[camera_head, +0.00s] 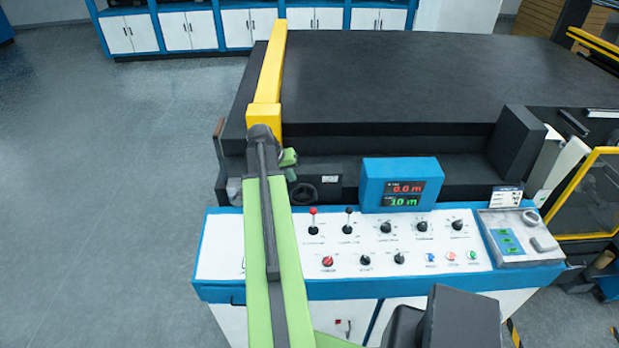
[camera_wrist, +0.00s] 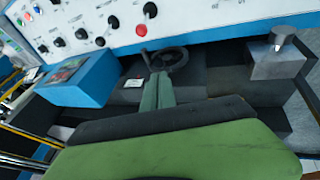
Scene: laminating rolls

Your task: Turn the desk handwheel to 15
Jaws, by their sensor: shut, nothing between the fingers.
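The black handwheel (camera_head: 303,193) sits on the dark machine front behind the blue and white desk, left of the display. It also shows in the wrist view (camera_wrist: 170,59), at upper middle. My gripper (camera_head: 290,160) is at the end of my green arm, just behind and slightly left of the wheel in the head view. In the wrist view my green fingers (camera_wrist: 157,88) are together and empty, with their tips close to the wheel's rim. I cannot tell whether they touch it. The blue display box (camera_head: 401,184) reads 0.0 m in red and 10 m in green.
The desk panel (camera_head: 345,245) carries levers, knobs and buttons in front of the wheel. A yellow bar (camera_head: 270,75) and a wide black table (camera_head: 400,80) lie behind it. A grey block (camera_wrist: 278,62) stands beside the wheel in the wrist view. The floor at left is clear.

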